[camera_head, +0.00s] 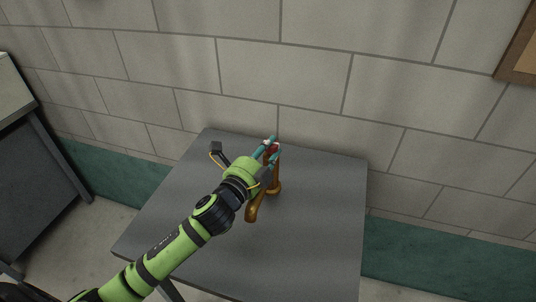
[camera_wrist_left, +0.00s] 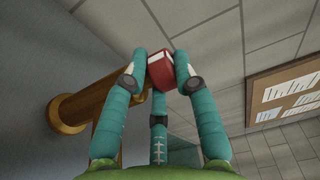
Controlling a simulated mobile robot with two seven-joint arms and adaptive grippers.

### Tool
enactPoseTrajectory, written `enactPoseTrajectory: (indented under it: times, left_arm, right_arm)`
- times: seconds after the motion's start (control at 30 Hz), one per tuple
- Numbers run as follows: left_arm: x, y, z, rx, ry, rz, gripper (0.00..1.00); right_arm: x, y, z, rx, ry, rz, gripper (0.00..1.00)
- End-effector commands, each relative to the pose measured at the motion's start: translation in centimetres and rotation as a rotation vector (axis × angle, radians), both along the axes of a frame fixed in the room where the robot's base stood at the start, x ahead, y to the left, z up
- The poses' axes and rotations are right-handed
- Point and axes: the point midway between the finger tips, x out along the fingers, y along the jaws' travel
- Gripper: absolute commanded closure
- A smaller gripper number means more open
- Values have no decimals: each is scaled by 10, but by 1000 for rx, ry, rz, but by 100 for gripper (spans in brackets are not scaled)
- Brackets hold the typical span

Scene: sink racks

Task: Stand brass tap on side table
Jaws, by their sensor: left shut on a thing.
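The brass tap (camera_head: 275,180) is upright at the side table (camera_head: 320,220), its round base at or very near the grey top and its spout pointing toward the front left. The tap also shows in the left wrist view (camera_wrist_left: 98,100), with its round base against the grey surface. My left gripper (camera_head: 271,149) is at the top of the tap. Its teal fingers (camera_wrist_left: 160,68) are closed around a red block-like piece at the tap's upper end. Whether the base fully touches the table is hard to tell. My right gripper is not in view.
A block wall (camera_head: 310,80) with a green lower band stands right behind the table. A dark cabinet or counter (camera_head: 35,140) is at the left. The table top is bare to the right and front of the tap. A framed notice board (camera_wrist_left: 285,95) hangs on the wall.

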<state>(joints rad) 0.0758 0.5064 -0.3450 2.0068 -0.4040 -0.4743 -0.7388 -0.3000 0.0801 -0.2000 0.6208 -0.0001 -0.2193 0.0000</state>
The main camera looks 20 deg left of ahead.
Motion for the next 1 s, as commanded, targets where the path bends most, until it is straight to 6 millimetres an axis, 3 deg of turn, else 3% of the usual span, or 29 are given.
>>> enactPoseTrajectory:
  times: [0.13, 0.53, 0.57, 0.6, 1.0]
  left_arm:
    - [0, 0, -15, -1, -4, 0, 100]
    - [0, 0, -20, 0, -5, 0, 100]
    - [0, 0, -21, 1, -1, 1, 64]
    - [0, 0, -21, 1, -1, 1, 48]
    - [0, 0, -16, 1, -2, 0, 48]
  right_arm:
    - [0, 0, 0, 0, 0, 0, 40]
    - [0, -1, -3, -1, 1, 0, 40]
    - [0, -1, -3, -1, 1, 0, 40]
    - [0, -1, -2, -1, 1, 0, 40]
    - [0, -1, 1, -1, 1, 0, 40]
